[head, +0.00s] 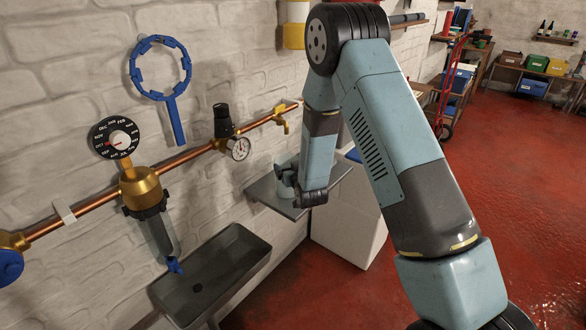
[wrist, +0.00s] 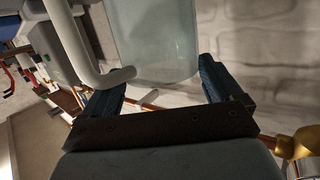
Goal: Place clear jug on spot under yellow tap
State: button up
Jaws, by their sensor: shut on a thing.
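The clear jug (wrist: 155,45) fills the top middle of the wrist view, with its pale handle (wrist: 72,45) to the left. My gripper (wrist: 160,92) is shut on the jug; its two blue fingers stand either side of the jug's lower end and handle. Which part they press on is hard to tell. In the head view my gripper (head: 286,186) is over the small grey shelf (head: 262,190), and the jug is mostly hidden there. The yellow tap (head: 282,121) sticks out from the copper pipe above the shelf. Contact between jug and shelf cannot be told.
A copper pipe (head: 80,221) runs along the white brick wall, with a pressure gauge (head: 239,148) and a brass filter (head: 141,188). A dark sink (head: 213,276) is at the lower left. A white cabinet (head: 345,228) stands beside the shelf. Red floor lies open on the right.

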jog(key=shift+f, duration=0.1)
jog(key=o, duration=1.1)
jog(key=v, duration=1.2)
jog(key=s+d+r+m+g+h, duration=0.1)
jog(key=s+d+r+g+h, duration=0.15)
jog(key=d+r, duration=0.55)
jog(key=s+d+r+m+g+h, duration=0.1)
jog(key=s+d+r+g, duration=0.2)
jog(key=r, duration=0.9)
jog(key=s+d+r+g, duration=0.1)
jog(key=s+d+r, duration=0.2)
jog(key=s, duration=0.5)
jog(key=s+d+r+m+g+h, duration=0.1)
jog(key=s+d+r, duration=0.2)
jog(key=s, duration=0.6)
jog(key=s+d+r+g, duration=0.1)
jog(key=s+d+r, duration=0.3)
jog(key=s, duration=0.5)
jog(key=shift+d+r+m+g, duration=0.15)
jog(key=shift+d+m+g, duration=0.2)
jog(key=shift+d, duration=0.15)
